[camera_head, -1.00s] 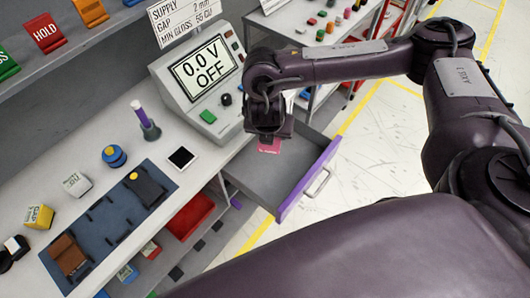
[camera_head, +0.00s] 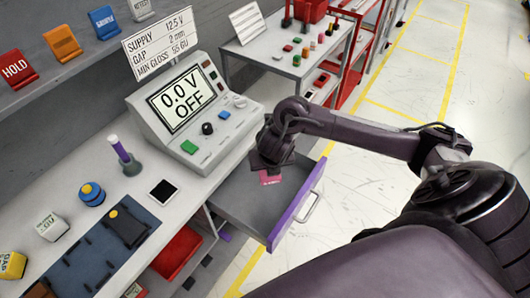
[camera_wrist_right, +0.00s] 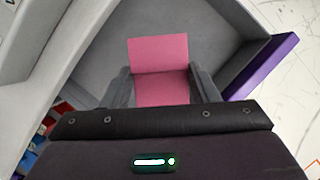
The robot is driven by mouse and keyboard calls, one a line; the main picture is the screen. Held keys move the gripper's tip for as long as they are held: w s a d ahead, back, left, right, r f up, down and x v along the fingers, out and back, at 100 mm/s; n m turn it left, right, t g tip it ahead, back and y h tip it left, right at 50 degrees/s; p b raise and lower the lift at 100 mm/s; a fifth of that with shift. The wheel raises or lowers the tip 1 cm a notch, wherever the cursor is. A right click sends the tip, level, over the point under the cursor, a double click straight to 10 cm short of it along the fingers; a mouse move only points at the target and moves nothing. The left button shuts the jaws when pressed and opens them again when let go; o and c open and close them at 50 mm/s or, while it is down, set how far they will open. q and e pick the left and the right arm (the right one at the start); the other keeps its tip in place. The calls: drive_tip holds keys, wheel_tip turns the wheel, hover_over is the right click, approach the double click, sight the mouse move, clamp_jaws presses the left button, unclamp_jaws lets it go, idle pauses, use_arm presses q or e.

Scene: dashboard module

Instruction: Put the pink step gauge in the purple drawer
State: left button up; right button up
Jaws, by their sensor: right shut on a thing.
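The pink step gauge (camera_head: 270,178) hangs below my right gripper (camera_head: 269,168), over the open purple drawer (camera_head: 294,207). In the right wrist view the pink step gauge (camera_wrist_right: 158,55) sits between the two fingers of my right gripper (camera_wrist_right: 161,88), which is shut on it. The grey inside of the drawer (camera_wrist_right: 220,45) lies beneath it, with the purple front (camera_wrist_right: 262,66) to the right. I cannot tell whether the gauge touches the drawer floor. The drawer looks otherwise empty. My left gripper is not in view.
A power supply (camera_head: 187,112) reading 0.0 V OFF stands on the bench behind the drawer. A blue mat (camera_head: 85,262) and a phone-like tablet (camera_head: 163,190) lie to the left. A red bin (camera_head: 178,252) sits under the bench. Open floor lies to the right.

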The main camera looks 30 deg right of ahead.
sight(272, 182)
wheel_tip(272, 182, down, 13)
drive_tip(key=shift+r+b, duration=0.1)
drive_tip(key=shift+b, duration=0.8)
drive_tip(key=o, duration=1)
drive_tip(key=p+v, duration=0.2)
drive_tip(key=v, duration=1)
drive_tip(key=shift+s+p, duration=0.1)
drive_tip(key=shift+p, duration=0.3)
drive_tip(key=shift+s, duration=0.1)
